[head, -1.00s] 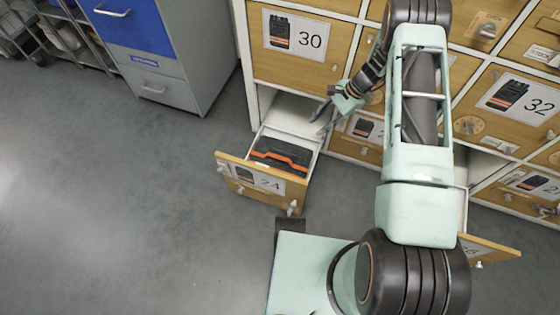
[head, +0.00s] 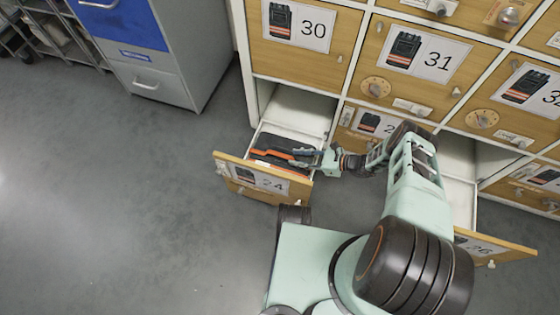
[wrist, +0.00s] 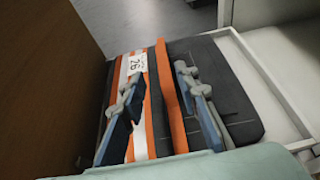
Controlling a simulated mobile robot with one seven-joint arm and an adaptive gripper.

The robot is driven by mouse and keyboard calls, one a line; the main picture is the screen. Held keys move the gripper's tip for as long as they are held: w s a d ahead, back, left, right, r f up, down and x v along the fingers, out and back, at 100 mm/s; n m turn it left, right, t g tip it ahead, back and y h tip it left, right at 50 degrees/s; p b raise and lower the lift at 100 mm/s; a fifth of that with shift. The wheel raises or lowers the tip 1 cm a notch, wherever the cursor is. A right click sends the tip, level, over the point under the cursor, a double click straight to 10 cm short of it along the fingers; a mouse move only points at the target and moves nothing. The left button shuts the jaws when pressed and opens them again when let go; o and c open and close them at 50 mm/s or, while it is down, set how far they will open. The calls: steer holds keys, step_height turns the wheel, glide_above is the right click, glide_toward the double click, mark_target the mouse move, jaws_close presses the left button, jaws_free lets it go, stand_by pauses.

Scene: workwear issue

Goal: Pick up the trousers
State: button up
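The trousers (head: 272,145) are a folded dark garment with orange and pale bands, lying in the pulled-out drawer labelled 24 (head: 237,178). In the wrist view the folded trousers (wrist: 222,85) fill the drawer's middle, with a white tag (wrist: 137,64) that seems to read 26. My gripper (head: 303,157) is low over the drawer's right side. In the wrist view my gripper (wrist: 157,75) is open, its two blue-grey fingers spread to either side of the orange bands. Whether the fingers touch the cloth, I cannot tell. The fingers and palm hide part of the trousers.
Wooden locker doors numbered 30 (head: 300,65) and 31 (head: 415,55) rise behind the drawer. Another drawer, labelled 26 (head: 485,248), stands open at right. A grey and blue cabinet (head: 165,50) is at upper left. Left floor is clear.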

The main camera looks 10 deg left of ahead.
mark_target(280, 155)
steer(key=x, duration=0.2)
steer(key=b+x, duration=0.1)
steer(key=x, duration=0.2)
steer(key=b+x, duration=0.1)
steer(key=x, duration=0.2)
steer(key=shift+w+a+f, duration=0.15)
steer(key=shift+w+a, duration=0.05)
steer(key=shift+w, duration=0.1)
steer(key=shift+c, duration=0.6)
jaws_close()
